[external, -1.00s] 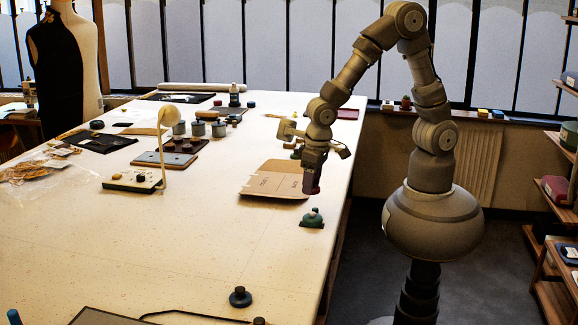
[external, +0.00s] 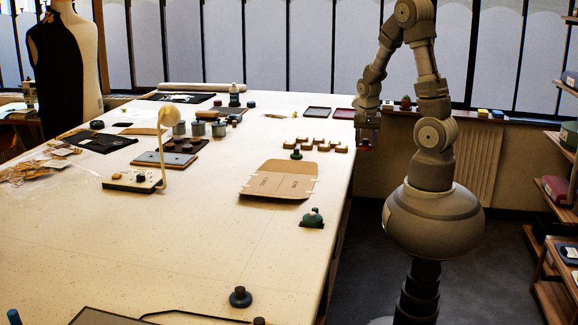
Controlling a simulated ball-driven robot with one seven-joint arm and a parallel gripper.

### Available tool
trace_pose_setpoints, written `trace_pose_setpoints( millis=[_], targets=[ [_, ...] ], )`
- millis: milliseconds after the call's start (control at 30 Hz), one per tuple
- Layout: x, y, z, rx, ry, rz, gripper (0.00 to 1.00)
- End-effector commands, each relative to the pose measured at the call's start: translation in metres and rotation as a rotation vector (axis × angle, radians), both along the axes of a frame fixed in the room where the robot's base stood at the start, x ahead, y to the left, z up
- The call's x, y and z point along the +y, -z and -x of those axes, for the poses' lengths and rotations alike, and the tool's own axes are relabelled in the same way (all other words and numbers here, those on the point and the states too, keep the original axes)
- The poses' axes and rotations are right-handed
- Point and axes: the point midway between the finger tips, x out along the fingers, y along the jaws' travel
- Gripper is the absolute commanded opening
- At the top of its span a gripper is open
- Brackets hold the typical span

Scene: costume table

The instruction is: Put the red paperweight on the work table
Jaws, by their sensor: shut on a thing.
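My gripper (external: 367,142) is shut on a small red thing, which looks like the red paperweight (external: 364,149). Only a little of it shows below the fingers. My gripper holds it up at the right edge of the work table (external: 205,255), in front of the window sill. From this view I cannot tell whether it is over the table top or just past its edge.
A cardboard piece (external: 280,182), a green-topped weight (external: 312,216), a row of wooden pieces (external: 318,145) and a dark red tray (external: 345,114) lie along the table's right side. A dark blue weight (external: 240,297) stands near the front. The table's front middle is clear.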

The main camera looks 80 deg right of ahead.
Motion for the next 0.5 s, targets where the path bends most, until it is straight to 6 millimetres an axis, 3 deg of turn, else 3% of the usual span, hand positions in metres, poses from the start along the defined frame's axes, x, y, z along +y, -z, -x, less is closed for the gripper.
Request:
trace_pose_setpoints(
  millis=[233,500],
  targets=[
    [0.002,0.037,-0.001,0.006,-0.006,-0.004,0.12],
    [-0.003,0.048,-0.007,0.002,-0.009,-0.002,0.12]
  ],
)
